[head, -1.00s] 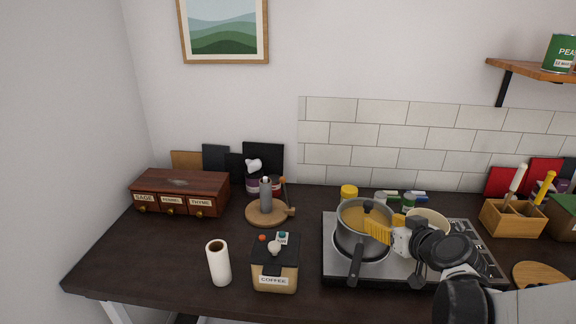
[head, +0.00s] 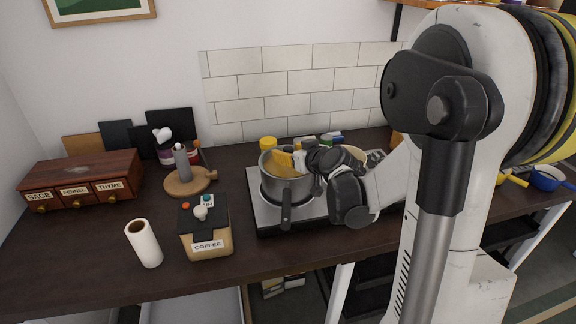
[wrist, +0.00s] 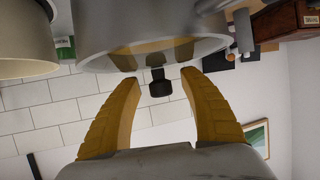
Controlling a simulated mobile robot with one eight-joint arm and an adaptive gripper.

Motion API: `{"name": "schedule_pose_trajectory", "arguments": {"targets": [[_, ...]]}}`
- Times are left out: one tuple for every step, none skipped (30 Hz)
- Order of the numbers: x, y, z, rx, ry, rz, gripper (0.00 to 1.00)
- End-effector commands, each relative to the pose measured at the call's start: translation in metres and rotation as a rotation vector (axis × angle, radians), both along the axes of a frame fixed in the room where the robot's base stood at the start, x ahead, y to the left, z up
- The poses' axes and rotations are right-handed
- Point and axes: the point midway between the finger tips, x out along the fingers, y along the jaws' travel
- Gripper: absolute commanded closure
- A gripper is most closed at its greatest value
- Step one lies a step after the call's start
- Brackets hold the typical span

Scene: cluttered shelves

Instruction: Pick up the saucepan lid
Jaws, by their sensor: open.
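The saucepan (head: 287,188) stands on the hob with its dark handle toward the front. The lid (head: 268,163) lies on top of it and looks brownish in the head view. In the upside-down wrist view, the shiny lid (wrist: 150,55) mirrors my yellow fingers, and its black knob (wrist: 160,86) points away from the pan (wrist: 120,22).
A cream pot (wrist: 25,45) stands close beside the saucepan. The hob (head: 262,215) lies under both. A coffee box (head: 206,230), paper roll (head: 144,243), wooden board with grinder (head: 190,182) and spice drawers (head: 85,180) stand left. My arm covers the right side.

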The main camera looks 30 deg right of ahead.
Motion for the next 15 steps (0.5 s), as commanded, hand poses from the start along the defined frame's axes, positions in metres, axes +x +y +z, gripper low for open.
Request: {"name": "schedule_pose_trajectory", "arguments": {"targets": [[0.0020, 0.0001, -0.0013, 0.000, 0.000, 0.000, 0.49], [0.0021, 0.0000, -0.0009, 0.000, 0.000, 0.000, 0.49], [0.0019, 0.0000, -0.0002, 0.000, 0.000, -0.001, 0.49], [0.0017, 0.0000, 0.0000, 0.000, 0.000, -0.001, 0.49], [0.0017, 0.0000, 0.0002, 0.000, 0.000, -0.001, 0.49], [0.0016, 0.0000, 0.0002, 0.000, 0.000, -0.001, 0.49], [0.0016, 0.0000, 0.0002, 0.000, 0.000, -0.001, 0.56], [0.0016, 0.0000, 0.0002, 0.000, 0.000, -0.001, 0.65], [0.0015, 0.0000, 0.0002, 0.000, 0.000, -0.001, 0.78], [0.0015, 0.0000, 0.0002, 0.000, 0.000, -0.001, 0.87], [0.0015, 0.0000, 0.0002, 0.000, 0.000, -0.001, 0.96], [0.0015, 0.0001, 0.0002, 0.000, 0.000, 0.000, 1.00], [0.0015, 0.0001, 0.0002, 0.000, 0.000, 0.000, 1.00], [0.0015, 0.0001, 0.0002, 0.000, 0.000, 0.000, 1.00], [0.0015, 0.0001, 0.0001, 0.000, 0.000, 0.000, 1.00]]}}
